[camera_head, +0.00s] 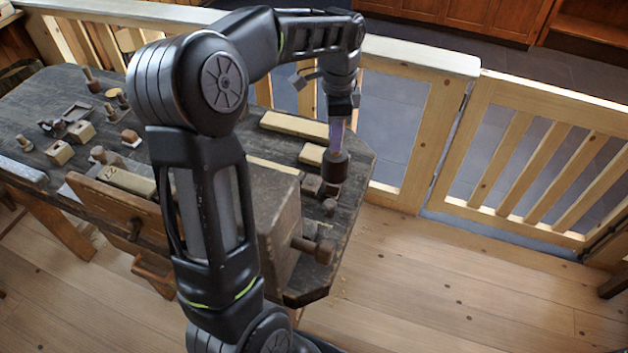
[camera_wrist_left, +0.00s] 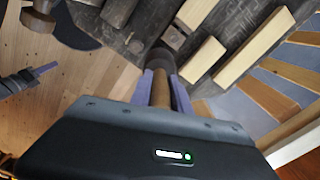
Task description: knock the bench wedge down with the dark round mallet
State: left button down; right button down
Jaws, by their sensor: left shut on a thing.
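My left gripper (camera_head: 337,118) points down over the right end of the workbench and is shut on the handle of the dark round mallet (camera_head: 335,168). The mallet hangs head down, its dark head low over the bench. In the left wrist view the handle (camera_wrist_left: 160,92) stands between the purple fingers, with the head (camera_wrist_left: 160,60) beyond. A small dark block (camera_head: 311,185), perhaps the bench wedge, is just left of the head; I cannot tell whether they touch. My right gripper (camera_wrist_left: 42,74) seems to show at the left of the left wrist view, its opening unclear.
The workbench (camera_head: 350,225) carries pale wood bars (camera_head: 294,126) behind the mallet and several small blocks and tools at its left. A wooden vise screw (camera_head: 318,249) juts from its front. A pale railing (camera_head: 415,120) stands behind. The floor at right is clear.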

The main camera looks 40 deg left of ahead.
dwell(0.4)
pick_arm(q)
jog(key=shift+f+b, duration=1.45)
jog(key=shift+f, duration=0.6)
jog(key=shift+r, duration=0.1)
notch_tip(320, 180, up, 3)
jog(key=p, duration=0.3)
jog(key=shift+r, duration=0.1)
